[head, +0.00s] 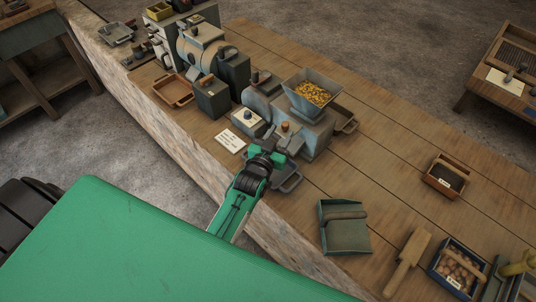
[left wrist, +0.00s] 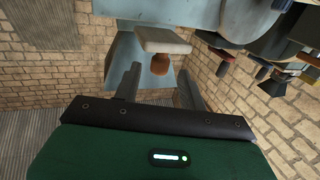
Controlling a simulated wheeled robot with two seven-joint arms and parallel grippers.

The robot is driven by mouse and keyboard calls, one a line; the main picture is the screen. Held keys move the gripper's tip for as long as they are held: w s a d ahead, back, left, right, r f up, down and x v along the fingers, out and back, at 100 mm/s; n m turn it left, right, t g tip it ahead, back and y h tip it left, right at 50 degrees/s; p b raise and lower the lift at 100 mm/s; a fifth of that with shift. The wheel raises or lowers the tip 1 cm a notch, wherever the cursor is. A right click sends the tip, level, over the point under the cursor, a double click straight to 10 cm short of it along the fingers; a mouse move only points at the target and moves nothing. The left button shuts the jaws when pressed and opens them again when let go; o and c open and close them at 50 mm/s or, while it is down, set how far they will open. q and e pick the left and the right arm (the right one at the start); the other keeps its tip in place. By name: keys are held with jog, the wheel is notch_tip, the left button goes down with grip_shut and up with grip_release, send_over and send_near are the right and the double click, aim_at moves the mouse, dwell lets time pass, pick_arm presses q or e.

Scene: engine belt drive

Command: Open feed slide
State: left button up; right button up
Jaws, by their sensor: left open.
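The mill (head: 305,130) stands on the workbench with a grey hopper (head: 311,93) of yellow grain on top. A small brown knob (head: 285,126) shows on its near side, just beyond my left gripper (head: 277,146); I take it as the feed slide's handle. In the left wrist view the knob (left wrist: 160,64) sits on a pale plate (left wrist: 163,41). The open fingers of my left gripper (left wrist: 160,88) stand on either side of the knob, with gaps. Whether the knob lies fully between the fingertips in depth is unclear. My right gripper is not in view.
A dustpan (head: 345,234) and a wooden paddle (head: 407,262) lie to the right.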

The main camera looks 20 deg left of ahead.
pick_arm(q)
jog(key=s+b, duration=0.2)
jog(key=s, duration=0.7)
jog(key=shift+s+a, duration=0.15)
jog(key=shift+s, duration=0.1)
jog(key=s+a+f+m+g, duration=0.1)
jog(key=s+f+g, duration=0.2)
jog(key=s+g, duration=0.6)
jog(key=s+a+f+m+g, duration=0.15)
jog(key=s+g, duration=0.35)
jog(key=s, duration=0.8)
notch_tip(320, 180, down, 33)
jog(key=s+g, duration=0.1)
jog(key=g, duration=0.1)
jog(key=s+a+f+g, duration=0.1)
jog(key=s+a+f, duration=0.2)
jog(key=s+f, duration=1.5)
jog(key=shift+s+f+y, duration=0.25)
jog(key=shift+s+y, duration=0.05)
jog(key=shift+s, duration=0.3)
